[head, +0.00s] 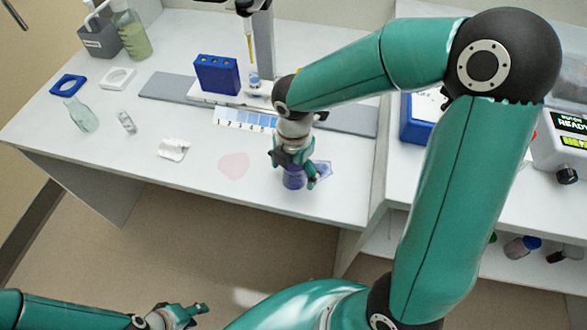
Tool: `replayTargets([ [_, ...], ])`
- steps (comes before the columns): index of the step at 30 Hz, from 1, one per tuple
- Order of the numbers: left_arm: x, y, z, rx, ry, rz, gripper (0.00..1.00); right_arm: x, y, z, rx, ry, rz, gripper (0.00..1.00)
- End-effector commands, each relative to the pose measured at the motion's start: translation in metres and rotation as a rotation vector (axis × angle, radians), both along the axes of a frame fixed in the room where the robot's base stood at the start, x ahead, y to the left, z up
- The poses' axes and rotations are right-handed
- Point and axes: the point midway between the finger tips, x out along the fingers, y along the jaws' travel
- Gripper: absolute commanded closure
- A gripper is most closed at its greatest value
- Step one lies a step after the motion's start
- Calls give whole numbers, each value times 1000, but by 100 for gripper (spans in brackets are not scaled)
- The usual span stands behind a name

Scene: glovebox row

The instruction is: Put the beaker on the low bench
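A second white worktop (392,170) is on the right, partly behind my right arm. I cannot tell which surface is the low bench.
A pink patch (234,165), crumpled white piece (174,150), small vial (127,122) and pale flask (80,115) lie left of the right gripper. A blue rack (217,75) stands behind. A device with a lit display (565,140) stands far right. Bare floor lies in front.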

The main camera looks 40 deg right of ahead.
Motion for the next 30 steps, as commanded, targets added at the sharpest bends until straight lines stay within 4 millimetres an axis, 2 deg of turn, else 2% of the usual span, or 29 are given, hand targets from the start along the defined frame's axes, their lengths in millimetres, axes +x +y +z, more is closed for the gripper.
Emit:
replayTargets([
  [9,0,0,0,0,0,0,60,1,0,2,0,-2,0,9],
  [14,0,0,4,0,0,0,60,1,0,14,-1,-4,0,9],
  [27,0,0,19,0,0,0,60,2,0,96,0,-5,1,9],
  [30,0,0,21,0,0,0,60,2,0,109,-1,-4,0,9],
])
